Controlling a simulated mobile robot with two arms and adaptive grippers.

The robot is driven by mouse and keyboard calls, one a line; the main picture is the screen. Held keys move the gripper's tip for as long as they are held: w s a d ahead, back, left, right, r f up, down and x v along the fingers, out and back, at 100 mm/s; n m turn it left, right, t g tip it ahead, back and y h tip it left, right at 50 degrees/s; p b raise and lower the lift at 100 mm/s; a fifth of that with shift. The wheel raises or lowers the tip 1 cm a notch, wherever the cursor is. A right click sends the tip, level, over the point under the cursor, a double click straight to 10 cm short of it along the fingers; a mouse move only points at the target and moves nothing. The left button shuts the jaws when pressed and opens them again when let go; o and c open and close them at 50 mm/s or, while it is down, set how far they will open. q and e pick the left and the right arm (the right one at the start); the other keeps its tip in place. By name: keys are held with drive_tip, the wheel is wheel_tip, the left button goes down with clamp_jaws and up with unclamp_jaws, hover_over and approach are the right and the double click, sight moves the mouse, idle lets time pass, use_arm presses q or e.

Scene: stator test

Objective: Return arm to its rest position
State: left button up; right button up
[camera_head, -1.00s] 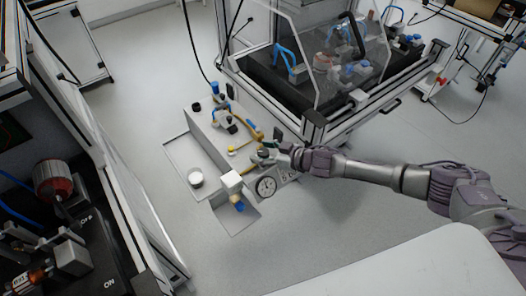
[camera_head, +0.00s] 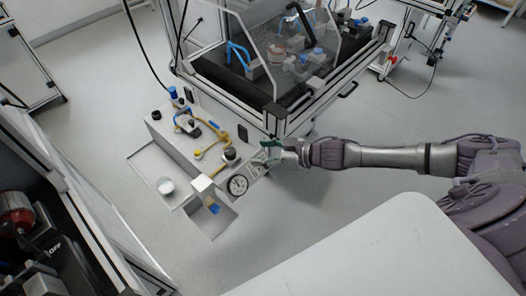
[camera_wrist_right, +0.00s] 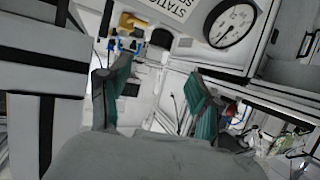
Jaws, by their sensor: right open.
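My right arm (camera_head: 395,157) comes in from the right in the head view. Its gripper (camera_head: 274,150) is beside the right side of the test station (camera_head: 178,152), near the dial gauge (camera_head: 238,185). In the right wrist view my right gripper (camera_wrist_right: 155,95) has two green-padded fingers set wide apart with nothing between them. The dial gauge (camera_wrist_right: 231,24) and part of the station's lettering show at the top there. My left gripper is in neither view.
A framed workbench with a clear guard (camera_head: 300,50) stands behind the gripper. A machine with a red part (camera_head: 17,215) is at the lower left. A white surface (camera_head: 370,250) lies in front, below my arm. Grey floor (camera_head: 420,120) is open at the right.

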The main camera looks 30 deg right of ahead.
idle(0.5)
drive_tip(key=shift+h, duration=0.3)
drive_tip(key=a, duration=0.2)
drive_tip(key=s+a+f, duration=0.1)
drive_tip(key=a, duration=0.2)
drive_tip(key=s+a, duration=0.1)
drive_tip(key=a, duration=0.2)
drive_tip(key=shift+s+f, duration=0.15)
drive_tip(key=shift+f, duration=0.05)
drive_tip(key=s+a+m+h, duration=0.2)
drive_tip(key=s+a, duration=0.2)
drive_tip(key=a, duration=0.1)
drive_tip(key=s+d+m+g+h, duration=0.25)
drive_tip(key=s+d, duration=0.25)
drive_tip(key=s, duration=0.4)
drive_tip(key=s+d+m+g+h, duration=0.2)
drive_tip(key=s+d+g+h, duration=0.2)
drive_tip(key=s, duration=0.6)
wheel_tip(320, 180, down, 29)
drive_tip(key=s+g, duration=0.2)
drive_tip(key=s+d+f, duration=0.3)
drive_tip(key=s+f, duration=1)
drive_tip(key=s, duration=0.2)
drive_tip(key=shift+s+f+n+g, duration=0.25)
drive_tip(key=shift+n+g, duration=0.1)
